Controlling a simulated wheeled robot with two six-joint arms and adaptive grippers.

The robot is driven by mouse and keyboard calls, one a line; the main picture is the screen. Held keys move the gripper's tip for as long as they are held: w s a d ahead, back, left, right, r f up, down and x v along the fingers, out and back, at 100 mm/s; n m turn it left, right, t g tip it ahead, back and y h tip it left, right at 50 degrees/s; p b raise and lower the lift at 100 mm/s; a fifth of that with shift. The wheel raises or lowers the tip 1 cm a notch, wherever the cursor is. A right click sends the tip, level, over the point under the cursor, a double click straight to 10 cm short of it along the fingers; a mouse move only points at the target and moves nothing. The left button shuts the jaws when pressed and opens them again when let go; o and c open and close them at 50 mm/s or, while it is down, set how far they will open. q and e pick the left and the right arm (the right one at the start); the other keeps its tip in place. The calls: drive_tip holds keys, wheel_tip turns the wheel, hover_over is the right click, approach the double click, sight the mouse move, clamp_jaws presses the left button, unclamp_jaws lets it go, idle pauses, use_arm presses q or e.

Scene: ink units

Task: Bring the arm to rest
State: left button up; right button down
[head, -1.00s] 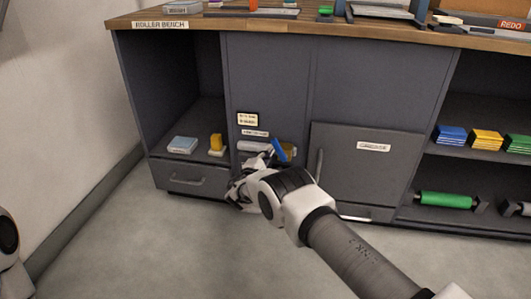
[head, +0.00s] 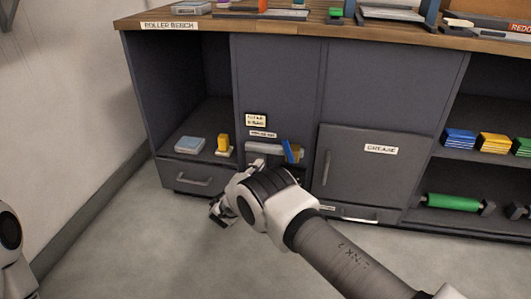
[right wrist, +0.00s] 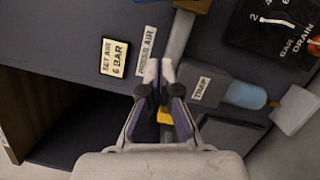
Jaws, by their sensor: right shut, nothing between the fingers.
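My right arm comes in from the lower right of the head view. Its gripper (head: 219,213) is low in front of the cabinet, left of the air fittings and apart from them as far as I can see. In the right wrist view the fingers (right wrist: 160,96) are close together at the tips, with nothing held. My left gripper is out of view; only a white and black part of my left side shows at the left edge.
The grey cabinet stands under a wooden bench top (head: 300,27). Air fittings with a blue handle (head: 291,151) are just beyond my right wrist. A drawer (head: 192,177) is at lower left, a grease door (head: 370,175) at right. The floor in front is clear.

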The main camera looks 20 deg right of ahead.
drive_tip(key=shift+v, duration=1.55)
drive_tip(key=shift+f, duration=0.1)
